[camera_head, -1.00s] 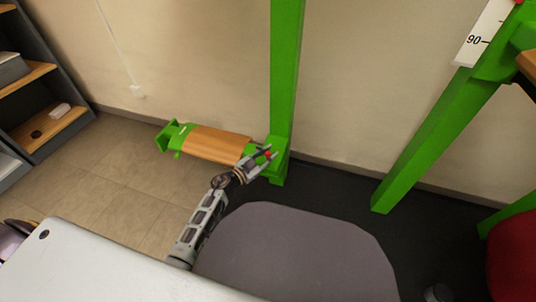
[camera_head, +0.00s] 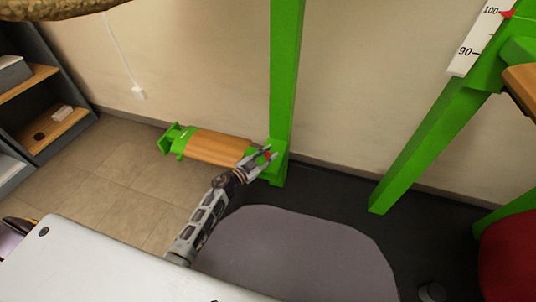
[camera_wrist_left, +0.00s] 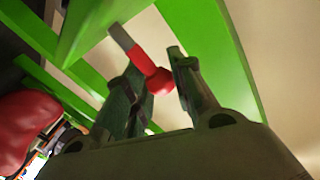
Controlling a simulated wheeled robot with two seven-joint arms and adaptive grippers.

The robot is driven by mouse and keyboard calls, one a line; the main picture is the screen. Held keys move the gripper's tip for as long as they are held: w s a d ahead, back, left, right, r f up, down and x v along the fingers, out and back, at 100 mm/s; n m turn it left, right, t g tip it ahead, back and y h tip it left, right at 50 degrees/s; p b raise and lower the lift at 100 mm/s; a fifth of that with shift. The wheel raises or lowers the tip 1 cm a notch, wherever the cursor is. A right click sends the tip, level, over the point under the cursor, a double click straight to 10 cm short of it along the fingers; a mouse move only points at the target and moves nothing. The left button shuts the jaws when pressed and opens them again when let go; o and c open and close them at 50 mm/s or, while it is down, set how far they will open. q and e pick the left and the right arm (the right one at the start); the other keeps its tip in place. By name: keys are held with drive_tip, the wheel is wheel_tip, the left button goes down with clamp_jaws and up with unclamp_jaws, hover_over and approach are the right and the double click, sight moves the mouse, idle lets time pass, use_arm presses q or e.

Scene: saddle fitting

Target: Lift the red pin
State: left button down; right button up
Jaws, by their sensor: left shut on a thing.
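The red pin (camera_head: 267,155) is at the foot of the green post, near the inner end of the wooden-topped green piece. In the left wrist view, the red pin (camera_wrist_left: 156,78) has a rounded red head and a grey shaft pointing up and left beside green frame parts. My left gripper (camera_head: 264,156) reaches it from the front and is shut on its red head. In the left wrist view, the fingers of my left gripper (camera_wrist_left: 162,88) stand on either side of the head. I cannot tell how deep the shaft sits. My right gripper is out of view.
The green post (camera_head: 285,75) rises behind my left gripper. A wooden-topped green piece (camera_head: 215,147) extends left of it. A slanted green post (camera_head: 415,150) stands at right, with a white scale (camera_head: 480,40). A grey rounded mat (camera_head: 290,255) and a white surface (camera_head: 100,270) lie in front.

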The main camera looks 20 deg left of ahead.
use_arm(q)
drive_tip(key=shift+w+a, duration=0.1)
drive_tip(key=shift+a, duration=0.1)
drive_tip(key=c, duration=1.2)
unclamp_jaws()
drive_tip(key=shift+c, duration=0.2)
drive_tip(key=shift+s+a+f, duration=0.1)
drive_tip(key=shift+s+a, duration=0.05)
drive_tip(key=shift+s, duration=0.35)
drive_tip(key=v, duration=1.1)
drive_tip(key=shift+w+a+r, duration=0.1)
drive_tip(key=shift+r, duration=0.15)
